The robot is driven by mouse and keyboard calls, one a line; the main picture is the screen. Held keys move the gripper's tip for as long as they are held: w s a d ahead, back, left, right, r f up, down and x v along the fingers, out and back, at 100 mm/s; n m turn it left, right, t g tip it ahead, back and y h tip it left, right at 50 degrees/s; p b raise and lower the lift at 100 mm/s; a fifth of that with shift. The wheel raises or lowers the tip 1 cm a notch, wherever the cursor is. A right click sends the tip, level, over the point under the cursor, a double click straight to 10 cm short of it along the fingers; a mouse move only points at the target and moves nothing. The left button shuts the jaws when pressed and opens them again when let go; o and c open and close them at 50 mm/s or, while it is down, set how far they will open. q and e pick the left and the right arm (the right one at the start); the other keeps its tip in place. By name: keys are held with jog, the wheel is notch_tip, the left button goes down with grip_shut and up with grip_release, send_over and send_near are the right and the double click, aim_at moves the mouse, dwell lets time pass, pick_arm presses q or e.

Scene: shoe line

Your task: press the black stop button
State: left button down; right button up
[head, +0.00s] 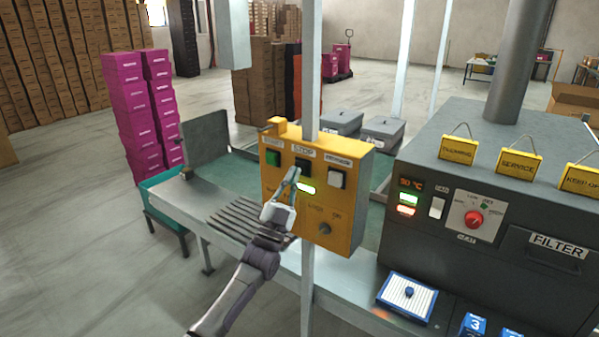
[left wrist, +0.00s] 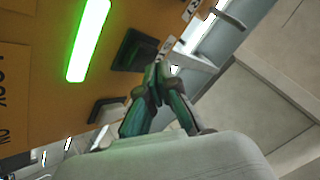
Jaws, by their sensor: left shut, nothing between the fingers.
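The black stop button (head: 303,165) sits under the STOP label on the yellow control box (head: 346,225), between a green button (head: 273,158) and a white button (head: 337,178). My left gripper (head: 296,173) is shut and empty, its tips in front of the black button's lower part. In the left wrist view the black button (left wrist: 132,50) shows just beside the shut fingertips (left wrist: 158,66). I cannot tell whether they touch it. A green lamp (head: 306,189) glows below the button. My right gripper is not in view.
A knob (head: 324,228) sits low on the box, and a pale post (head: 311,75) stands behind it. The dark oven-like machine (head: 480,240) with a red dial (head: 473,219) stands to the right. A slatted rack (head: 235,215) lies on the bench at the left.

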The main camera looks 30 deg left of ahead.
pick_arm(q)
jog(key=shift+w+b, duration=0.55)
jog(key=shift+w, duration=0.1)
dwell(0.8)
jog(key=shift+s, duration=0.2)
jog(key=shift+s+p, duration=0.65)
jog(key=shift+s, duration=0.15)
jog(key=s+p, duration=0.2)
jog(key=s, duration=0.3)
jog(key=shift+a+p, duration=0.2)
jog(key=shift+p, duration=0.2)
jog(key=shift+f, duration=0.15)
dwell(0.4)
